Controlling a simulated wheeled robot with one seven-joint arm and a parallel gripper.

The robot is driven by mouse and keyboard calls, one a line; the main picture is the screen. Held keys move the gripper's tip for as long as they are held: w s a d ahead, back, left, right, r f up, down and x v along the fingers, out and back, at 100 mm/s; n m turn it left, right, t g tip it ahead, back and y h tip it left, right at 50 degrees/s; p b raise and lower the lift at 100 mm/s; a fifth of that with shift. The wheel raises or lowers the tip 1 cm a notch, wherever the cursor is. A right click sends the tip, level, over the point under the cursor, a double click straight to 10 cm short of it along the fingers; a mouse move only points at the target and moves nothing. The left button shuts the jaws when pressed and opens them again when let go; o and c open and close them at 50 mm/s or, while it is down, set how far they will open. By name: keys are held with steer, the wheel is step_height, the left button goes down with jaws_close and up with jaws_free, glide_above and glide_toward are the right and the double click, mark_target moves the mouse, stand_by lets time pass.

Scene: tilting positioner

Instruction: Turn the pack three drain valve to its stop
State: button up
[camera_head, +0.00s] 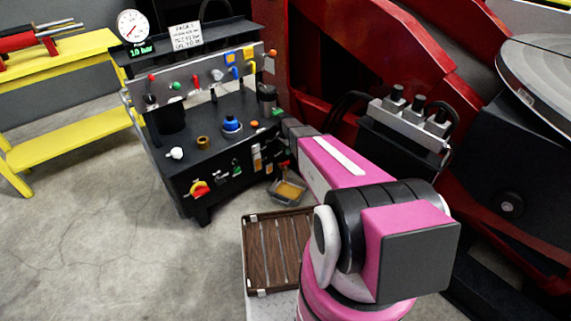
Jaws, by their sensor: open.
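The hydraulic pack (185,165) is a dark bench-like unit at left centre, with a grey upright panel of coloured valves and knobs. A card (187,36) on top is headed PACK; its smaller lines are hard to read. A small red part (284,165) low at the pack's right front sits above a tan-bottomed drip tray (288,191); I cannot tell for sure that it is the drain valve. My gripper (287,127) is the dark end of my pink arm, at the pack's right edge. It is open; its fingertips are not clear, and contact cannot be told.
A round gauge (133,25) above a green 10 bar display stands on the pack. A yellow bench (65,115) is at left. Red positioner framework (400,50) fills the right. Floor at lower left is clear.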

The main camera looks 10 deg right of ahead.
mark_target(286, 162)
step_height(286, 162, down, 10)
steer(key=shift+f, duration=0.15)
stand_by(0.3)
jaws_close()
